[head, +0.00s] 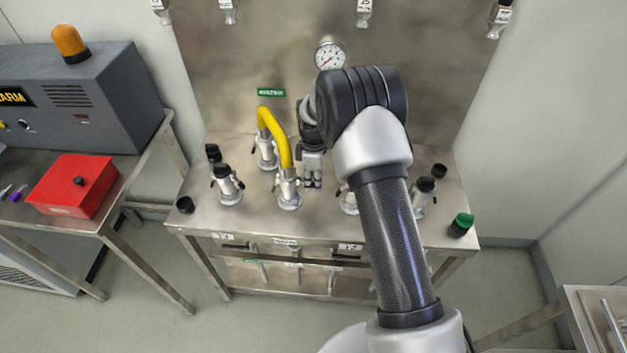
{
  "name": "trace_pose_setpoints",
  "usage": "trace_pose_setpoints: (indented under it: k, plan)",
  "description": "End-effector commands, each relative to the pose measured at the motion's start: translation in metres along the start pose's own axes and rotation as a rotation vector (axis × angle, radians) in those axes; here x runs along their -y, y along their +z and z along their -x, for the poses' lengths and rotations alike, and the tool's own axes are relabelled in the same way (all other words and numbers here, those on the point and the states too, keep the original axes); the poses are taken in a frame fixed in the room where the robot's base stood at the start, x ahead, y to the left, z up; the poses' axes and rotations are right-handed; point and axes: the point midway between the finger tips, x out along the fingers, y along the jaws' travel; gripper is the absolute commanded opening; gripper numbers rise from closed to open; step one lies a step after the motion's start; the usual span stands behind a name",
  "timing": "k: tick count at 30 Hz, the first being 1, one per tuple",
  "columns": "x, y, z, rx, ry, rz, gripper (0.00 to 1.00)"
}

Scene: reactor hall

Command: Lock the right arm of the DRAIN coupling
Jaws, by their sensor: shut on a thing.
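A yellow hose (276,128) arches between two silver couplings on the steel bench. Its back end meets the rear coupling (267,153), and its front end meets the front coupling (288,192). My gripper (312,184) points down close against the right side of the front coupling. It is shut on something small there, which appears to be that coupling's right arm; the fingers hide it. The labels on the bench front are too small to read, so I cannot tell from the lettering which coupling is DRAIN.
More couplings with black caps stand at left (228,186) and right (424,195), one partly behind my arm. A pressure gauge (330,56) is on the back panel. A green-topped cap (462,224) sits at the right corner. A red box (74,186) lies on the left table.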

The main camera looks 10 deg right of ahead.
Motion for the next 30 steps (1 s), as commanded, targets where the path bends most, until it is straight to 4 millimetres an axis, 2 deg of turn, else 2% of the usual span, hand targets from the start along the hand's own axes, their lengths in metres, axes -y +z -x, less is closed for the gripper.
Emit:
trace_pose_setpoints:
  k: [10, 21, 30]
  plan:
    - [0.0, 0.001, -0.002, -0.026, -0.003, -0.002, 0.0]
    - [0.0, 0.0, -0.021, -0.298, -0.003, -0.005, 0.0]
    - [0.001, -0.002, -0.02, -0.392, -0.002, -0.001, 0.0]
